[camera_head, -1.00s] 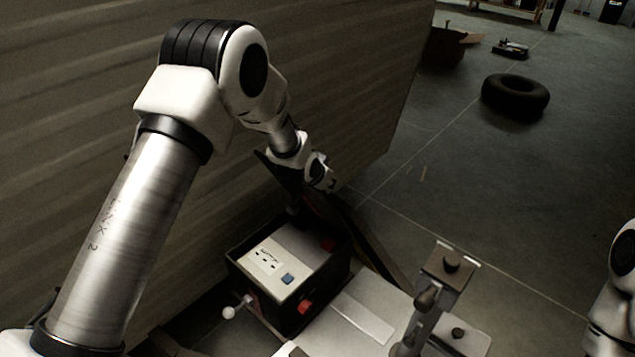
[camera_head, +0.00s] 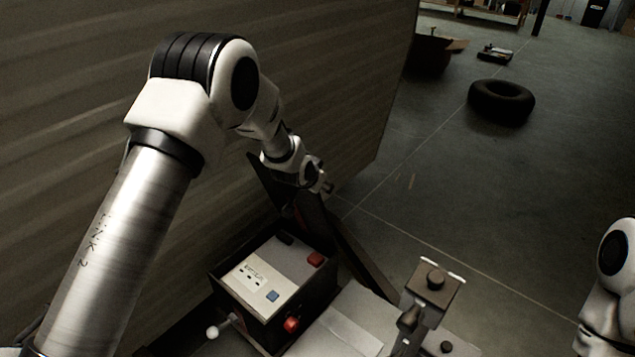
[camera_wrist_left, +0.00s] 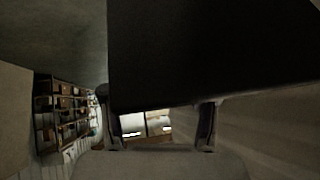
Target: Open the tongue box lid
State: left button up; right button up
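The tongue box (camera_head: 238,296) is a dark open-topped box at the lower middle of the head view. Inside is a grey-topped unit (camera_head: 290,262) with a white socket panel, a blue block and red parts. A dark panel, seemingly the raised lid (camera_head: 268,183), stands tilted up beyond the box, by the camper wall. My left gripper (camera_head: 322,180) is at the far side of this panel, close to it; contact cannot be told. In the left wrist view my left gripper's fingers (camera_wrist_left: 158,125) are apart with nothing between them, and a dark panel (camera_wrist_left: 210,50) fills the top. My right gripper is out of view.
The ribbed camper wall (camera_head: 330,90) rises close along the left. A tire (camera_head: 501,101) lies on the open floor farther off. My right arm shows at the right edge.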

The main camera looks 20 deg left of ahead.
pick_arm(q)
jog(key=v, duration=1.2)
